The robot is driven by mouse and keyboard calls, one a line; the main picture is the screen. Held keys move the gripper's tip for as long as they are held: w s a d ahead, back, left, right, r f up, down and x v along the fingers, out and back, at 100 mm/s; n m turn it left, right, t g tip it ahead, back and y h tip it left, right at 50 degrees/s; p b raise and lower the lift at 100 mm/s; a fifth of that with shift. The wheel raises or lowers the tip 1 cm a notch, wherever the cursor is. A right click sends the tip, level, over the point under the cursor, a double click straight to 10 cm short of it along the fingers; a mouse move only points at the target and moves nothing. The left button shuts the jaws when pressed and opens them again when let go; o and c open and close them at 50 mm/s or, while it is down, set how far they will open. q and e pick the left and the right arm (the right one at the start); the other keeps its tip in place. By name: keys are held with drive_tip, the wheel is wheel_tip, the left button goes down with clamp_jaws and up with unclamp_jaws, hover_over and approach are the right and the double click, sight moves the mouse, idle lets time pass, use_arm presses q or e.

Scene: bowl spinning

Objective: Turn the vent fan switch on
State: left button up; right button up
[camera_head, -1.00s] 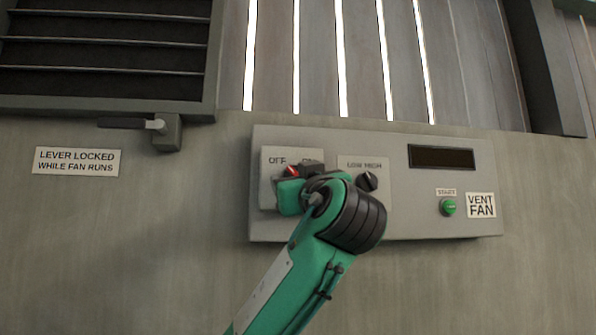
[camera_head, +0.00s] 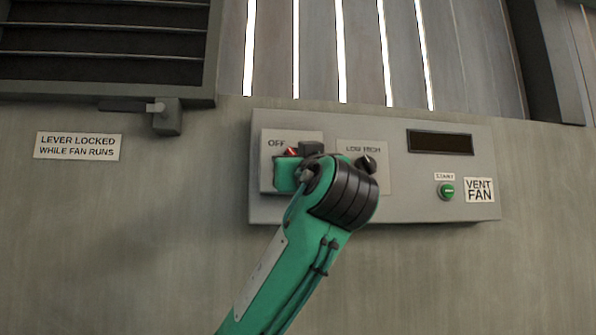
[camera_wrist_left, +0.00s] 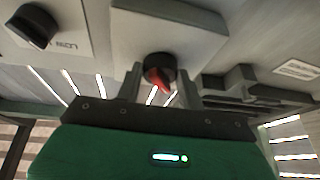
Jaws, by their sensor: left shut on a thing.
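The vent fan switch is a dark round knob with a red pointer (camera_head: 291,151) on a pale plate at the left of the control panel (camera_head: 400,208). The red part shows near the OFF label; the other label is hidden by my gripper. My left gripper (camera_head: 298,154) is at the knob, mostly hiding it. In the left wrist view, the black and red knob (camera_wrist_left: 159,73) sits between the two fingers (camera_wrist_left: 157,91), which are shut on it. Its red pointer slants down there. My right gripper is not in view.
A LOW/HIGH knob (camera_head: 365,164) sits right beside my wrist. A green start button (camera_head: 446,190) and a dark display (camera_head: 440,142) are farther right. A lever (camera_head: 150,106) sits under the louvre at the left, above a "lever locked while fan runs" sign (camera_head: 77,146).

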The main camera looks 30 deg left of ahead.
use_arm(q)
drive_tip(key=shift+s+a+r+m+t+h+b, duration=0.35)
drive_tip(key=shift+m+h+b, duration=1.25)
drive_tip(key=shift+m, duration=2.25)
drive_tip(key=shift+w+f+m+t+h+b, duration=0.1)
drive_tip(key=shift+m+t+h+b, duration=0.4)
drive_tip(key=shift+m+h+b, duration=2.25)
drive_tip(key=shift+s+a+r+m+t+h+p, duration=0.15)
drive_tip(key=shift+m+t+h, duration=0.45)
drive_tip(key=shift+m, duration=4.4)
drive_tip(key=shift+g+h, duration=0.25)
drive_tip(key=shift+c, duration=0.2)
drive_tip(key=shift+o, duration=0.2)
drive_tip(key=o, duration=1)
drive_tip(key=shift+c, duration=0.2)
